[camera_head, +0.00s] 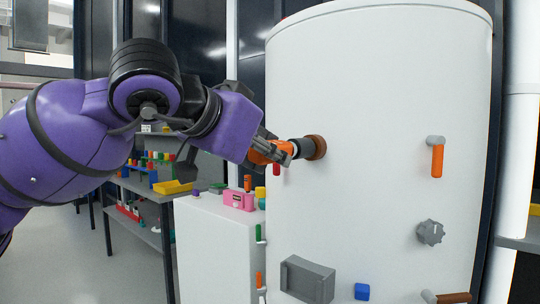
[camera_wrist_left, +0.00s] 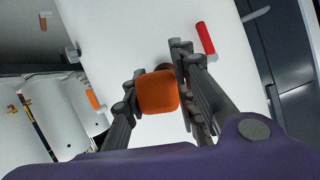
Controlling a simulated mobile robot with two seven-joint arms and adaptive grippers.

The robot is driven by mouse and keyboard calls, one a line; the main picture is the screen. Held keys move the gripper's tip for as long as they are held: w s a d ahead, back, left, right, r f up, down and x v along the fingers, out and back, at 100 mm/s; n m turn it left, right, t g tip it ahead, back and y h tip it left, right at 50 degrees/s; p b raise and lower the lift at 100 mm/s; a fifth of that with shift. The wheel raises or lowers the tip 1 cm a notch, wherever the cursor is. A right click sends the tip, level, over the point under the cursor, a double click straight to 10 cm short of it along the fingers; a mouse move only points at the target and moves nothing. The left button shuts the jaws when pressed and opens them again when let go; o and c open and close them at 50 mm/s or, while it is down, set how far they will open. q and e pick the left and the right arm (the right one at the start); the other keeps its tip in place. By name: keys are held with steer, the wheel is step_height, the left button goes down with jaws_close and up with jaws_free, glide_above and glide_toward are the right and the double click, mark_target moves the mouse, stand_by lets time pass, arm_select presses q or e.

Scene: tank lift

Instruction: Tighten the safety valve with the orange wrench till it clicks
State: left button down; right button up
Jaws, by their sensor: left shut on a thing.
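My left gripper (camera_head: 279,150) is at the upper left of the white tank's front, shut on the orange wrench (camera_head: 262,152). The wrench's blocky orange end (camera_wrist_left: 158,92) lies between both fingers in the left wrist view. A dark cylindrical part (camera_head: 300,148) continues from the wrench toward the tank and meets a round brown fitting (camera_head: 318,147) on its wall. This fitting is where the safety valve appears to be; the valve's details are hidden by the dark part. I cannot tell how far it is turned. My right gripper is not in view.
A red handle (camera_wrist_left: 205,38) is close beside my left gripper. A white cabinet (camera_head: 215,240) stands at left.

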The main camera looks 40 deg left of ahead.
arm_select(q)
steer(key=m+y, duration=0.3)
steer(key=m, duration=0.1)
steer(key=shift+f+t+b, duration=0.1)
steer(key=shift+t+b, duration=0.3)
steer(key=shift+a+m+t+y, duration=0.1)
steer(key=shift+m+t+y, duration=0.3)
steer(key=shift+m, duration=0.7)
